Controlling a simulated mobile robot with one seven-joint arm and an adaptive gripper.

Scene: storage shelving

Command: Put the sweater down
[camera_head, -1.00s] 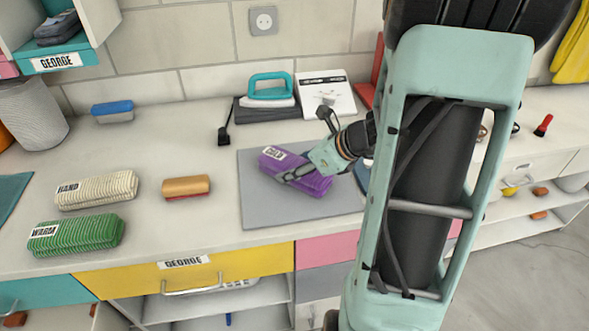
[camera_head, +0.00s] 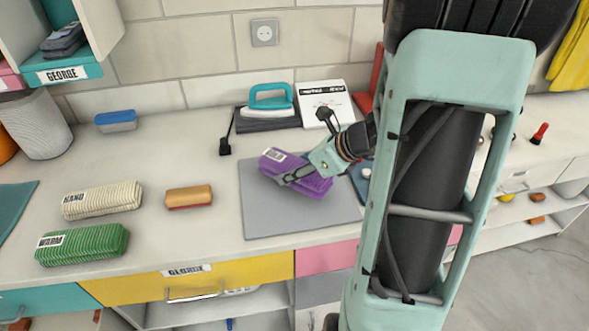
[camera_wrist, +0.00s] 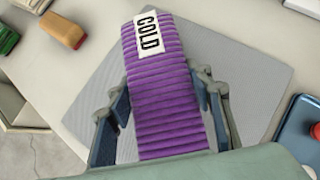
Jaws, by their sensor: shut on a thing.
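The sweater (camera_head: 306,181) is a folded, ribbed purple bundle with a white tag. In the wrist view the sweater (camera_wrist: 165,85) shows the tag reading COLD. My gripper (camera_head: 287,179) is shut on it, with one finger along each long side in the wrist view (camera_wrist: 164,112). The sweater is over the grey mat (camera_head: 262,213) on the counter. I cannot tell whether its underside touches the mat.
A cream bundle (camera_head: 102,201) tagged HAND, a green bundle (camera_head: 82,245) tagged WARM and a tan-topped brush (camera_head: 188,196) lie to the left. A teal-handled iron (camera_head: 271,101) stands behind. The mat's front left is bare.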

